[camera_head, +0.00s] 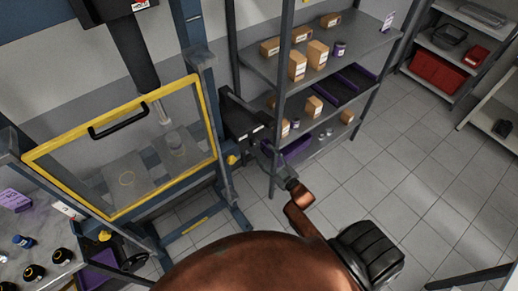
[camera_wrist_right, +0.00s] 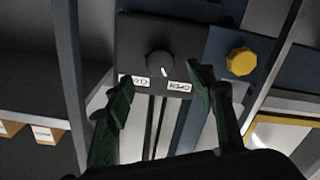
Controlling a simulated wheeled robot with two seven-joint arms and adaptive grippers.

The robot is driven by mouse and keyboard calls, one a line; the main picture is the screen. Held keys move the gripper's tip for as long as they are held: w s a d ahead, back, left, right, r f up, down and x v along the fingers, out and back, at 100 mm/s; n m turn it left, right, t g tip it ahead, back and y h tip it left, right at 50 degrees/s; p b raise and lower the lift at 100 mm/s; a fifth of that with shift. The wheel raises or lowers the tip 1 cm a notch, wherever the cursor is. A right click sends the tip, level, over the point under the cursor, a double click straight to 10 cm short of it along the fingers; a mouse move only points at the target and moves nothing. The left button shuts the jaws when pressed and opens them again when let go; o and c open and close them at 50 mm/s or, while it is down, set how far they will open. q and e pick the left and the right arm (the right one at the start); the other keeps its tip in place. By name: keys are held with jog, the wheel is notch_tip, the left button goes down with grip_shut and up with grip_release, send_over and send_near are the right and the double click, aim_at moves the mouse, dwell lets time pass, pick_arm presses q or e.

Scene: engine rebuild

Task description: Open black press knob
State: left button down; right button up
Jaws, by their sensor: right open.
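The black press knob (camera_wrist_right: 160,64) sits on a dark control box (camera_wrist_right: 133,38) in the right wrist view. It is round, with a light pointer mark on its face. Two white labels flank it below; the right one seems to read OPEN and appears upside down. My right gripper (camera_wrist_right: 160,95) is open, its green-black fingers spread either side below the knob, with nothing visible between them. In the head view the control box (camera_head: 236,116) is on the press's right post, with my right gripper (camera_head: 262,143) close to it. The knob cannot be made out there. My left gripper is not in view.
The blue press has a yellow-framed clear guard (camera_head: 212,122) on its front. A yellow knob (camera_wrist_right: 241,61) is beside the control box. A shelf rack (camera_head: 372,51) with boxes stands close to my right arm. A bench with bottles is at lower left. Tiled floor is clear at right.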

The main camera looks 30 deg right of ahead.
jog(key=s, duration=0.5)
jog(key=shift+s+d, duration=0.2)
jog(key=shift+s, duration=0.15)
jog(key=s+f+m+g+h+b, duration=0.1)
jog(key=s+f+g, duration=0.3)
jog(key=f, duration=0.8)
jog(key=s+f+m+g+b, duration=0.1)
jog(key=s+f+g, duration=0.1)
jog(key=s+f, duration=0.75)
jog(key=s+f+m+g+h, duration=0.1)
jog(key=s+f+g, duration=0.2)
jog(key=f, duration=1.2)
jog(key=s+a+f+g, duration=0.1)
jog(key=s+f+g, duration=0.1)
jog(key=s+f, duration=0.4)
jog(key=s+a+f+g+b, duration=0.1)
jog(key=s+f, duration=0.4)
jog(key=s, duration=0.8)
jog(key=s+a+f+m+g+b, duration=0.1)
jog(key=s+a+f+g, duration=0.2)
jog(key=s, duration=0.7)
notch_tip(320, 180, down, 4)
jog(key=shift+s+r+g+y, duration=0.2)
jog(key=shift+g+y, duration=0.1)
jog(key=shift+g, duration=0.7)
jog(key=shift+w+a, duration=0.1)
